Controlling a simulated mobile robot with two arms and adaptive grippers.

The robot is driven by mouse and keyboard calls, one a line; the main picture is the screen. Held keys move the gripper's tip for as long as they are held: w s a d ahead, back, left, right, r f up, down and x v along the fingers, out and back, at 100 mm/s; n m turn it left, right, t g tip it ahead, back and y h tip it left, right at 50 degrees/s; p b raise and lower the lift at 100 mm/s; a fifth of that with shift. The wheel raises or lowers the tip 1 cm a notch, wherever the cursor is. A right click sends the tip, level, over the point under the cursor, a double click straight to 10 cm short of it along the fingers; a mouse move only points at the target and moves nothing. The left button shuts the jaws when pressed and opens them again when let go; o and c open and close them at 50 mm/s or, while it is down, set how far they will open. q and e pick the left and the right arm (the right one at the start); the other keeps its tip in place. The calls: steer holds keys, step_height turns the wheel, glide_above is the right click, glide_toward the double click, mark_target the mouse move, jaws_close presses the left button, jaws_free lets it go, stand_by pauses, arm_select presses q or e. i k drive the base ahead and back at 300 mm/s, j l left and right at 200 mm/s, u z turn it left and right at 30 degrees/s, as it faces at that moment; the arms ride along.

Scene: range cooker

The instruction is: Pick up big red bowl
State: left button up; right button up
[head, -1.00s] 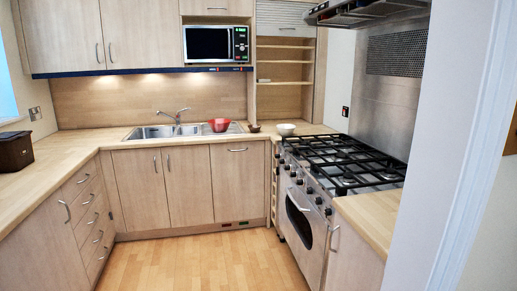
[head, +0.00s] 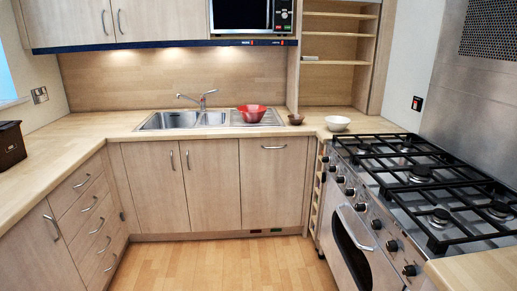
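The big red bowl (head: 252,113) sits upright on the ridged drainboard at the right end of the sink (head: 185,121), on the back counter in the head view. It looks empty from here, though its inside is only partly visible. Neither of my grippers shows in the head view.
A small brown bowl (head: 296,119) and a white bowl (head: 337,123) stand right of the red bowl. The chrome tap (head: 203,98) rises behind the sink. The range cooker (head: 415,180) lines the right side. The wooden floor (head: 225,265) ahead is clear.

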mark_target(250, 114)
steer(key=i, duration=2)
